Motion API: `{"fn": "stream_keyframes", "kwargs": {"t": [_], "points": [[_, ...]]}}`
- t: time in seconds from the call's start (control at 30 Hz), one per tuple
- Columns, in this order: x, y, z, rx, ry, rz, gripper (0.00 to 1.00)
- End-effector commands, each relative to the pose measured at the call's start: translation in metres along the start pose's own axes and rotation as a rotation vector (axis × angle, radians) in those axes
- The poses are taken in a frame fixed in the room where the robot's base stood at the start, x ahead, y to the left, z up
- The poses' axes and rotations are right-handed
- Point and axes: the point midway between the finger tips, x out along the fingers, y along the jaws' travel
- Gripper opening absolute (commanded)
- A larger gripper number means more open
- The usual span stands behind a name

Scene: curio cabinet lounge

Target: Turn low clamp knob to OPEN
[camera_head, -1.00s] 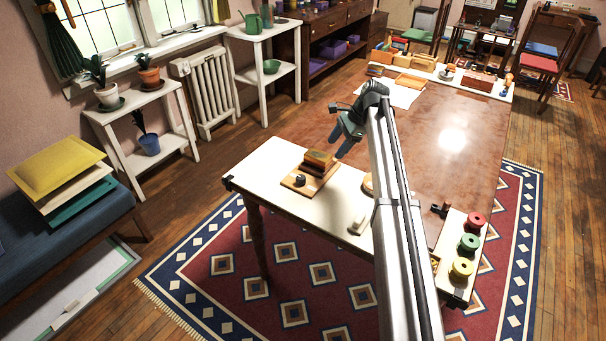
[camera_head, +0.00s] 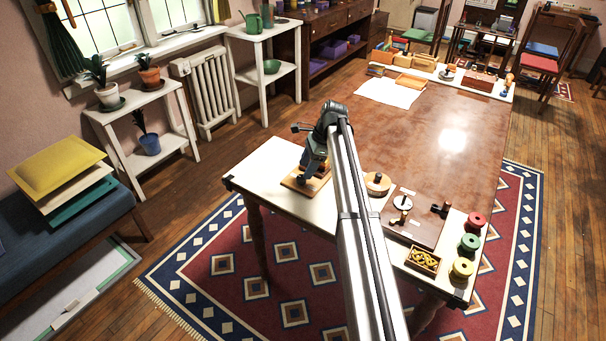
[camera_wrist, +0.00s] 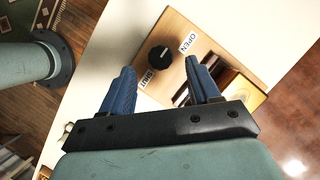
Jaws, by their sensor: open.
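The low clamp is a wooden block (camera_wrist: 181,28) on the white table end, with a round black knob (camera_wrist: 160,59) and white labels reading OPEN (camera_wrist: 188,43) and SHUT (camera_wrist: 146,79). I cannot tell clearly which way the knob points. My gripper (camera_wrist: 160,67) is open in the wrist view, its two blue fingers pointing toward the block. The knob shows in the gap between and just beyond the fingertips; I see no contact. In the head view my gripper (camera_head: 312,162) is over the block (camera_head: 293,186) and hides much of it.
On the block, dark and yellowish stacked pieces (camera_wrist: 232,92) stand beside the right finger. A round wooden piece (camera_head: 377,184), a brown board (camera_head: 418,228) with knobs and colored spools (camera_head: 470,243) stand to the right. The brown tabletop (camera_head: 430,130) is largely clear.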

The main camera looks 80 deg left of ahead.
Motion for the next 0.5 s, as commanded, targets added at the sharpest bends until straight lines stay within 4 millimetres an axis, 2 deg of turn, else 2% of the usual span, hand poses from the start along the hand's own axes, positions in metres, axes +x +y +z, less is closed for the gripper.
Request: {"fn": "stream_keyframes", "kwargs": {"t": [0.2, 0.5], "points": [[0.028, 0.000, 0.001, -0.001, 0.000, 0.001, 0.61], [0.039, 0.000, 0.001, -0.001, 0.000, -0.001, 0.61]]}}
